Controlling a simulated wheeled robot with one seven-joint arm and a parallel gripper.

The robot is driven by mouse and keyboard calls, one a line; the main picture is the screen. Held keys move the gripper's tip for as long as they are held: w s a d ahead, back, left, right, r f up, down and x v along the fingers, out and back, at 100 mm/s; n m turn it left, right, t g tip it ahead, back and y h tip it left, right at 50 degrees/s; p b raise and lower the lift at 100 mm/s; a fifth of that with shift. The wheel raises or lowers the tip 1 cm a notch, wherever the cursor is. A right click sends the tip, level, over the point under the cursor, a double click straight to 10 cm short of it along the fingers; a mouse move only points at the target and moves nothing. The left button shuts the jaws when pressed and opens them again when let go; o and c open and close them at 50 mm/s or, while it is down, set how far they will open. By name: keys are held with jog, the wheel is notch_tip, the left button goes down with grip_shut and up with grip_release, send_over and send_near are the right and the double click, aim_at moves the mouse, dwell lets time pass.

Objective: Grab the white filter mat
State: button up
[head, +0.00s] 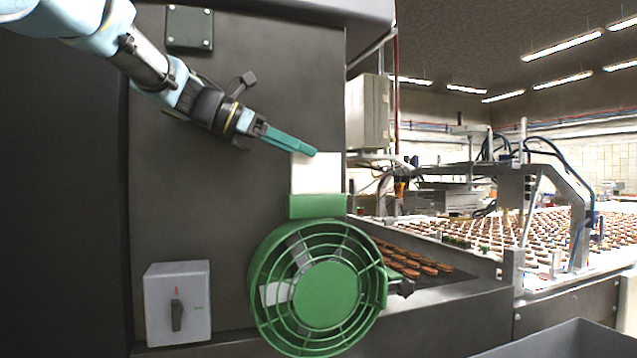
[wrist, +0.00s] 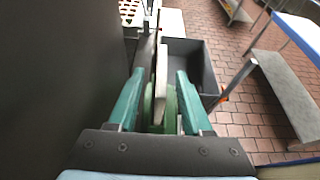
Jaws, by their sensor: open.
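The white filter mat (head: 316,174) stands upright in a green holder (head: 317,207) on top of a round green fan (head: 325,291). My gripper (head: 312,153) has teal fingers and comes down from the upper left, its tips at the mat's top edge in the head view. In the wrist view my gripper (wrist: 160,72) is open, and the mat (wrist: 161,80) shows edge-on as a thin pale strip between the two fingers. Green parts show below it. I cannot tell how deep the mat sits between the fingers; no finger visibly touches it.
A dark machine wall (head: 240,220) stands close behind the fan and beside my gripper. A grey switch box (head: 178,302) is at lower left. A conveyor with brown biscuits (head: 405,262) runs at right. A dark grey bin (head: 560,341) stands at lower right. Tiled floor (wrist: 255,120) is open beyond.

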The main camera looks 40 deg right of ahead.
aim_at(326, 158)
jog(key=x, duration=0.2)
jog(key=p+x, duration=0.1)
jog(key=x, duration=0.2)
jog(key=shift+s+d+r+p, duration=0.15)
jog(key=shift+s+d+p, duration=0.2)
jog(key=shift+s, duration=0.05)
jog(key=shift+s+d+f, duration=0.15)
jog(key=shift+d+f, duration=0.15)
jog(key=shift+d, duration=0.2)
jog(key=shift+c, duration=0.3)
grip_shut()
